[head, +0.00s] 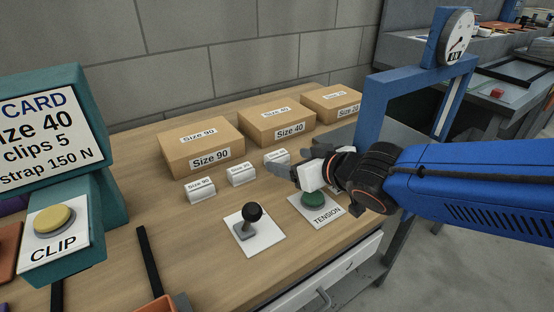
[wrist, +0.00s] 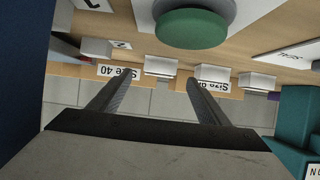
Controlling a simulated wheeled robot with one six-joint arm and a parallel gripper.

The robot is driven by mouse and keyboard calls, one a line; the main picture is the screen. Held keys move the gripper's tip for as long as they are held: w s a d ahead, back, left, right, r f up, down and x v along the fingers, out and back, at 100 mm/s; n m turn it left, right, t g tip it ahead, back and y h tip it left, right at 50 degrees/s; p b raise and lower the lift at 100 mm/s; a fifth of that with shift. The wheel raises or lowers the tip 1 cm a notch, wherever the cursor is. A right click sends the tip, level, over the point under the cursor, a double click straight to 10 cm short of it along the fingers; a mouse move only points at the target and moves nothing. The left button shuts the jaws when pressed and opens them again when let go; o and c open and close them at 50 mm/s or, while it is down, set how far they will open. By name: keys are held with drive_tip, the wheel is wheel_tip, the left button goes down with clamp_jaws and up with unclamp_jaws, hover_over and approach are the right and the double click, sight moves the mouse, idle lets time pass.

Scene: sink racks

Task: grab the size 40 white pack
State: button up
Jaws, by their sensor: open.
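White packs stand in a row before the cardboard boxes. The left pack (head: 200,190) appears to read Size 90. The middle pack (head: 241,174) and right pack (head: 277,158) have labels too small to read surely. In the wrist view, small white blocks show upside down, one (wrist: 160,66) beyond my fingertips and another (wrist: 97,47) to the left. I cannot tell which pack is size 40. My gripper (head: 290,163) is open near the right pack, partly covering it. The wrist view shows its fingers (wrist: 158,78) apart with nothing between them.
Cardboard boxes labelled Size 90 (head: 203,146) and Size 40 (head: 277,126), plus a third (head: 333,103), stand behind. A green TENSION button (head: 315,201) lies below my gripper. A black-knobbed lever (head: 251,216) stands in front. A blue gauge frame (head: 371,108) rises right.

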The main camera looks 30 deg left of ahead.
sight(278, 156)
drive_tip(key=shift+r+x, duration=0.2)
drive_tip(key=shift+x, duration=2.45)
drive_tip(key=shift+a, duration=0.1)
drive_tip(key=shift+c, duration=0.3)
drive_tip(key=c, duration=1.1)
